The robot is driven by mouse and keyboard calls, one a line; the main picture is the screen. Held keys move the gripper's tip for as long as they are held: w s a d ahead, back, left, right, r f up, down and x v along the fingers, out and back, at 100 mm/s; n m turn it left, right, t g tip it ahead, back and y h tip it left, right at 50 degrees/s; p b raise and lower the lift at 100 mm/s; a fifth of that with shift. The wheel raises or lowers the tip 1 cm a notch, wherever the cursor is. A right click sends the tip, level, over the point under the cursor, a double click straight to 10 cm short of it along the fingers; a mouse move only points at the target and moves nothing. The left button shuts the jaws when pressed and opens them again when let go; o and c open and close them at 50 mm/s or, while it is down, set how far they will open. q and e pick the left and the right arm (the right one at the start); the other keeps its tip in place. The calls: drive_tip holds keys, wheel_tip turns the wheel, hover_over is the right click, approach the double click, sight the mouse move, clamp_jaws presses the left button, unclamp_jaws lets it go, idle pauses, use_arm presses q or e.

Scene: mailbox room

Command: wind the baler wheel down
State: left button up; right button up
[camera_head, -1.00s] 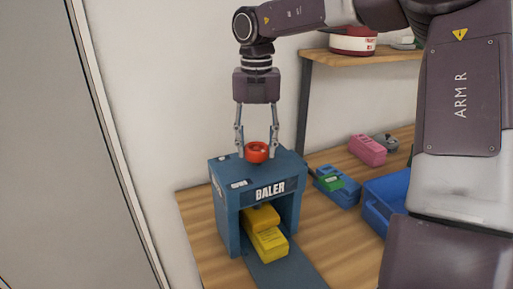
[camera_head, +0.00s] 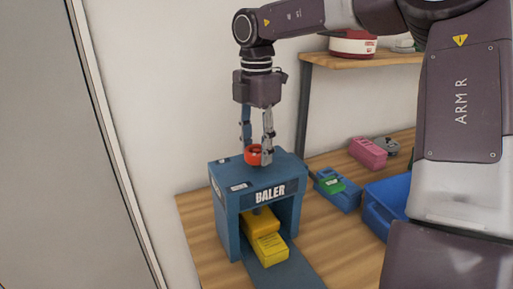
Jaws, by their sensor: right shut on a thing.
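The blue baler (camera_head: 227,200) stands on the wooden table, with the word BALER on its front. The red wheel (camera_head: 253,155) sits on top of it. My right gripper (camera_head: 257,158) points straight down and is shut on the wheel, one finger at the front right and the other behind at the left. My left gripper is not in view.
A blue bin (camera_head: 375,212) stands right of the baler on the table (camera_head: 330,232). A shelf (camera_head: 370,59) holds a red and white container (camera_head: 352,44). A wall is close behind.

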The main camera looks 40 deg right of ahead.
sight(256, 149)
drive_tip(key=shift+w+d+r+m, duration=0.1)
drive_tip(key=shift+r+m, duration=0.05)
drive_tip(key=shift+m, duration=0.55)
drive_tip(key=o, duration=1.2)
drive_tip(key=shift+c, duration=0.2)
wheel_tip(256, 149, up, 12)
